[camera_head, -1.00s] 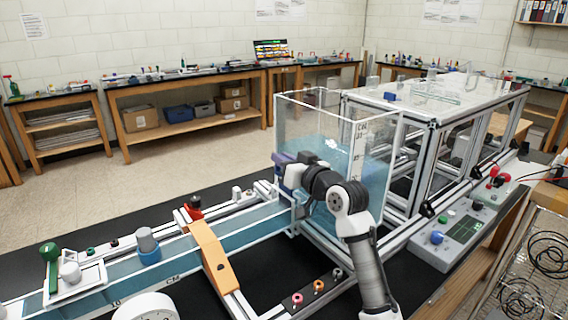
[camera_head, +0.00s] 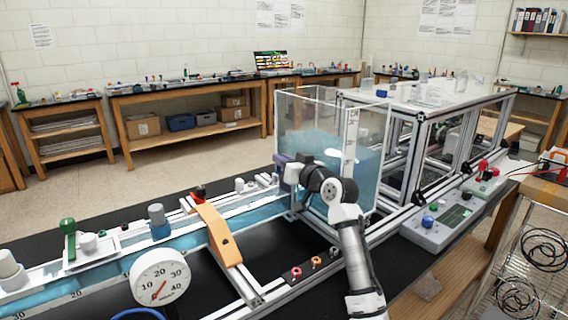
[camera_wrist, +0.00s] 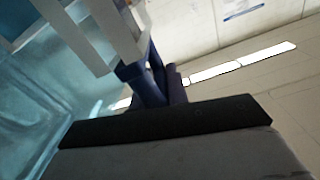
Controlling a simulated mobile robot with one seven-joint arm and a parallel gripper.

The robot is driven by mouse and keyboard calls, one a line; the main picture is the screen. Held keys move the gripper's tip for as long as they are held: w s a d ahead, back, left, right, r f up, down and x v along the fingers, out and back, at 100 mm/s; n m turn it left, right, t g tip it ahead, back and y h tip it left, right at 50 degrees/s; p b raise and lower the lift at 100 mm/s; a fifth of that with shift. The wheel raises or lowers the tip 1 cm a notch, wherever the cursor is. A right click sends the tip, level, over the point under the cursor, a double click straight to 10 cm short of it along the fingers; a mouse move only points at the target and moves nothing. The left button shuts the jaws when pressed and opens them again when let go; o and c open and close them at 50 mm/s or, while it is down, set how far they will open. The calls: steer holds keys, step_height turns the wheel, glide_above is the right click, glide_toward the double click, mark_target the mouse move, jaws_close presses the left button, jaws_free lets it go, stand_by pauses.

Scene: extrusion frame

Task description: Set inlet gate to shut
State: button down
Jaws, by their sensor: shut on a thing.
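A clear tank (camera_head: 366,128) of bluish water stands at the inlet end of a water channel (camera_head: 190,236). My gripper (camera_head: 285,170) is at the tank's near left corner, where the channel meets it. It is shut on a dark blue piece (camera_head: 279,160), which looks like the inlet gate's handle. In the wrist view the dark blue piece (camera_wrist: 150,86) stands just beyond a dark finger edge (camera_wrist: 170,122), beside a pale upright frame. The gate plate is hidden behind my gripper and arm, so its opening cannot be read.
An orange bridge (camera_head: 217,234) crosses the channel. A round dial gauge (camera_head: 160,278) stands in front of it. Several small knobs (camera_head: 316,262) sit on the near rail. A grey control box (camera_head: 440,226) lies right of my arm.

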steer(key=shift+a+f, duration=0.15)
steer(key=shift+f, duration=0.2)
steer(key=c, duration=1.7)
jaws_free()
steer(key=o, duration=0.3)
steer(key=shift+r, duration=0.15)
steer(key=shift+s, duration=0.1)
steer(key=b+v, duration=0.4)
steer(key=v, duration=0.9)
steer(key=shift+s+d, duration=0.25)
steer(key=shift+d, duration=0.15)
